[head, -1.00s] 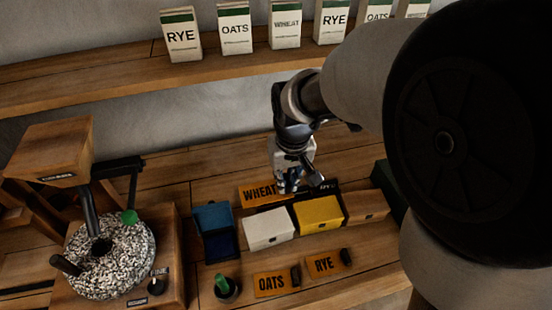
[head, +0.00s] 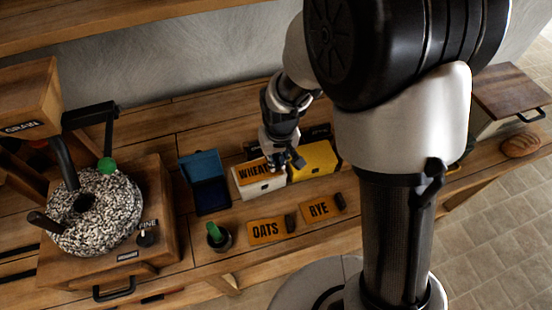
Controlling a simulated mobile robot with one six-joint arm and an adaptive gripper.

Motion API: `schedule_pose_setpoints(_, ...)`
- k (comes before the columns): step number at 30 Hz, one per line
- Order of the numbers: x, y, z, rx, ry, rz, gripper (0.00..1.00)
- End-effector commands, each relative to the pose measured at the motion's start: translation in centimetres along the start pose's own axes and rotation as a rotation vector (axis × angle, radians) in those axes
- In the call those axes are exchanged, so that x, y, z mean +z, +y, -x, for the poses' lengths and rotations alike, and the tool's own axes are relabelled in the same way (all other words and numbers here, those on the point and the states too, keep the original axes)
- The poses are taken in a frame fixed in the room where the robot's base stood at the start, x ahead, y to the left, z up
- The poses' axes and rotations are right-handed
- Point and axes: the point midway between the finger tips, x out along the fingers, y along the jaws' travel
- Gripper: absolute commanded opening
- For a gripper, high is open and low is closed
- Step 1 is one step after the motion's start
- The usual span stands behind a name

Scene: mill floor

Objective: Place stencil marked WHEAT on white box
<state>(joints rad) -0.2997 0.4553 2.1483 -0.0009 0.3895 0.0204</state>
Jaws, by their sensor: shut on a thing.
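The orange stencil marked WHEAT (head: 252,171) is over the top of the white box (head: 262,187) in the head view. I cannot tell whether it touches the lid. My gripper (head: 276,165) is shut on the stencil at its right end, and the fingertips are partly hidden by the wrist. The white box stands closed on the bench between the open blue box and the yellow box.
The open blue box (head: 206,182) is at the left and the yellow box (head: 314,161) at the right. OATS (head: 266,230) and RYE (head: 318,208) stencils lie in front. A stone mill (head: 110,215) stands at the left. A green-handled tool in a cup (head: 217,237) is nearby.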

Motion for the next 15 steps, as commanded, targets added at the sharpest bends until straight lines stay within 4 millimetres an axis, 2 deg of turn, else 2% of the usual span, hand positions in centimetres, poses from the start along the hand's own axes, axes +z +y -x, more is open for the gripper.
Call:
schedule_pose_setpoints(9, -0.06, 0.0, -0.23, 0.0, 0.003, 0.0, 0.0)
schedule_pose_setpoints(10, -0.03, 0.0, -0.16, 0.0, 0.002, 0.0, 0.15)
schedule_pose_setpoints(15, -0.04, 0.0, -0.1, 0.0, 0.002, 0.0, 0.26)
